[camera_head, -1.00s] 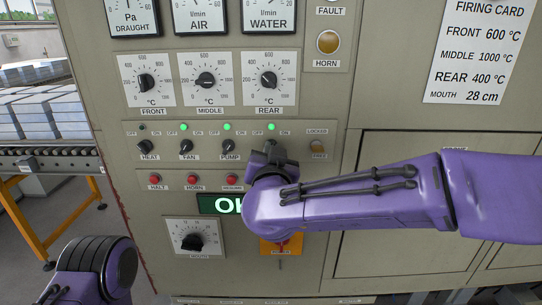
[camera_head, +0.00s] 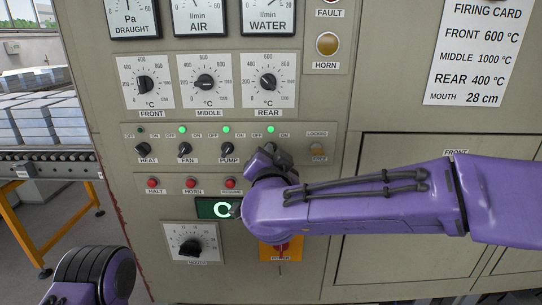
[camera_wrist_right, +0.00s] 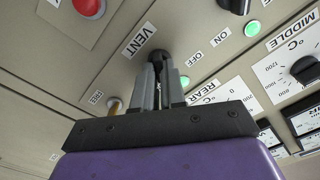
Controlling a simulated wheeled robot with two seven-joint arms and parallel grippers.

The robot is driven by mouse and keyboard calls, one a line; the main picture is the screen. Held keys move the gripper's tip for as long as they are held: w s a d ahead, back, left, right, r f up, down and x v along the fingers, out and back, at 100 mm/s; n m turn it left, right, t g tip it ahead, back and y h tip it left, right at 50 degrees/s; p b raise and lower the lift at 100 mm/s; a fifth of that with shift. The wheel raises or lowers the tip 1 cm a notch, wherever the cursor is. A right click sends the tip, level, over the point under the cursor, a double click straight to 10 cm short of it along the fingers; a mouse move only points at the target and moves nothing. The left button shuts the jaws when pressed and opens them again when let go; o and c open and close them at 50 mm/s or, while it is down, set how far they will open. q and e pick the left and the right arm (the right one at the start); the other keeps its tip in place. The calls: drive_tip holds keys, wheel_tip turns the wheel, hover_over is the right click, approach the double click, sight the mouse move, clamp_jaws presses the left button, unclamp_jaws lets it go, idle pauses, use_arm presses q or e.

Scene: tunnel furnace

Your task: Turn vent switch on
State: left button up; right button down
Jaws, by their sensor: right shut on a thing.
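The vent switch is a dark knob (camera_wrist_right: 158,57) beside the VENT label (camera_wrist_right: 138,40) in the right wrist view. My right gripper (camera_wrist_right: 160,75) is shut on it, its grey fingers covering part of the knob. The knob's exact angle is hard to tell. A lit green lamp (camera_wrist_right: 184,80) sits beside it, near the OFF and ON labels. In the head view the vent lamp (camera_head: 270,129) is also lit, and my right wrist hides the switch and its label. My left arm shows at lower left, with its gripper outside the picture.
The heat (camera_head: 142,150), fan (camera_head: 186,149) and pump (camera_head: 229,149) switches stand in the same row. The fan and pump lamps are lit; the heat lamp is dark. Red buttons (camera_head: 191,183) and a partly covered green display (camera_head: 214,209) lie below. A roller conveyor (camera_head: 48,166) stands left.

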drive_tip(key=c, duration=1.2)
unclamp_jaws()
drive_tip(key=shift+s, duration=0.1)
drive_tip(key=s+b, duration=0.3)
drive_tip(key=s, duration=0.7)
drive_tip(key=shift+s, duration=0.25)
